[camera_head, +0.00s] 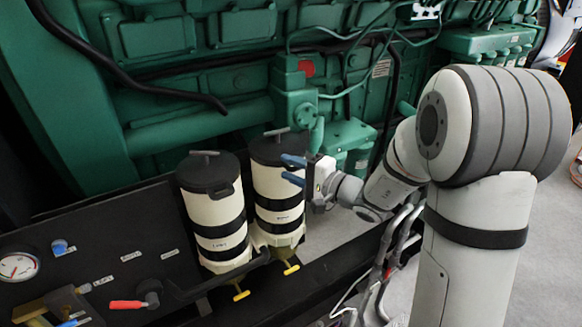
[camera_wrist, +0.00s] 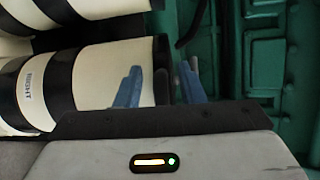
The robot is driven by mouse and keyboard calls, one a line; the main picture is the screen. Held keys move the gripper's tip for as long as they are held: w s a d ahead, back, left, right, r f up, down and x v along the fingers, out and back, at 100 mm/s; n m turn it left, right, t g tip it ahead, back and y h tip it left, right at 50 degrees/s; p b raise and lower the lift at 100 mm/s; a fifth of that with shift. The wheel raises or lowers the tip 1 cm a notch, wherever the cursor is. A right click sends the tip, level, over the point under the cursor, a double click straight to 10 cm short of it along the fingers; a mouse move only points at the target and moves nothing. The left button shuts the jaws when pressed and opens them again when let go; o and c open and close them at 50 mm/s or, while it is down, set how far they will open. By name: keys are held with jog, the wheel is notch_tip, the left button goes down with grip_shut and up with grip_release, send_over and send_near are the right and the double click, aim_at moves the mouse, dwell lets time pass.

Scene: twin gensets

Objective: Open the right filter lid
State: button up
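The right filter (camera_head: 270,184) is a cream canister with black bands and a black lid (camera_head: 279,151) with a T-handle (camera_head: 277,131). The lid looks closed. In the wrist view the right filter (camera_wrist: 104,66) lies sideways, with a "RIGHT" label on its band. My gripper (camera_head: 292,170) is at the right side of the lid, its blue fingers pointing left. In the wrist view my gripper (camera_wrist: 160,86) has its fingers apart, one over the canister's upper end. A dark part shows between them; I cannot tell whether it is a latch or whether anything touches.
The left filter (camera_head: 209,210) stands close beside the right one, its lid closed. Green engine pipework (camera_head: 203,131) lies behind. A black panel (camera_head: 130,252) with a gauge (camera_head: 19,266) and red-handled valve (camera_head: 127,304) is at the left. Yellow valve handles (camera_head: 291,269) stick out below the filters.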

jog(key=shift+c, duration=0.4)
jog(key=c, duration=0.6)
jog(key=shift+s+f, duration=0.1)
jog(key=shift+f, duration=0.05)
grip_shut()
jog(key=shift+d, duration=0.1)
jog(key=shift+r+p, duration=0.2)
jog(key=shift+p, duration=0.1)
